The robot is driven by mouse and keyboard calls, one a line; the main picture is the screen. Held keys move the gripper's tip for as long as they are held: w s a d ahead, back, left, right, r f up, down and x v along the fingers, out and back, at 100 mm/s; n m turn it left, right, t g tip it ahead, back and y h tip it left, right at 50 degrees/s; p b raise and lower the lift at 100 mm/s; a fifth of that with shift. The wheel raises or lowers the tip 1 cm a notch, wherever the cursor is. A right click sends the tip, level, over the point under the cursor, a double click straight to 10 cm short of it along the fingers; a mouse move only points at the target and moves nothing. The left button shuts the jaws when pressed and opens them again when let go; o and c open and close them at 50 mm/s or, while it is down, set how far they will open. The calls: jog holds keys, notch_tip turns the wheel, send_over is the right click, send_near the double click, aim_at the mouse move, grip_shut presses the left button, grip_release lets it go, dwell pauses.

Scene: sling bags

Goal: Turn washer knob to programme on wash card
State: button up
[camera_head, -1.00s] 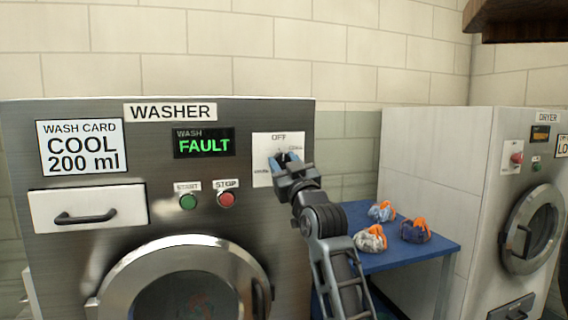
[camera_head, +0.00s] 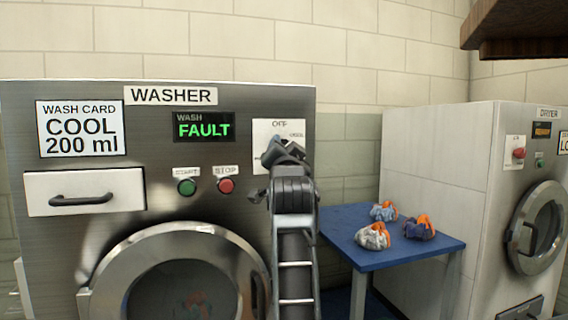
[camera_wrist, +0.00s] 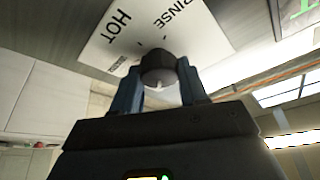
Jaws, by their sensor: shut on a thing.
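The washer (camera_head: 255,215) stands on the left with a lit display (camera_head: 204,126) reading "WASH FAULT". Its wash card (camera_head: 80,128) reads "COOL 200 ml". A white dial plate (camera_head: 262,133) is at the panel's right, with OFF at its top; the wrist view shows HOT and RINSE on it. My gripper (camera_head: 284,148) is at the plate and hides the knob in the head view. In the wrist view the dark round knob (camera_wrist: 158,64) sits between the two fingers of my gripper (camera_wrist: 160,90), which are shut on it. A small white mark shows on the knob.
Green START (camera_head: 187,187) and red STOP (camera_head: 226,185) buttons lie left of my arm. A blue table (camera_head: 385,252) with several tied bags stands between the washer and the dryer (camera_head: 440,190). A dark overhang (camera_head: 515,30) is at upper right.

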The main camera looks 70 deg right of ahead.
jog(key=shift+f+m+g+b, duration=0.1)
jog(key=shift+m+g+b, duration=0.55)
jog(key=shift+m, duration=0.55)
jog(key=o, duration=1.1)
jog(key=shift+c, duration=0.2)
jog(key=b+v, duration=0.1)
jog(key=v, duration=0.6)
jog(key=shift+s+a, duration=0.2)
jog(key=shift+a, duration=0.1)
jog(key=shift+f, duration=0.1)
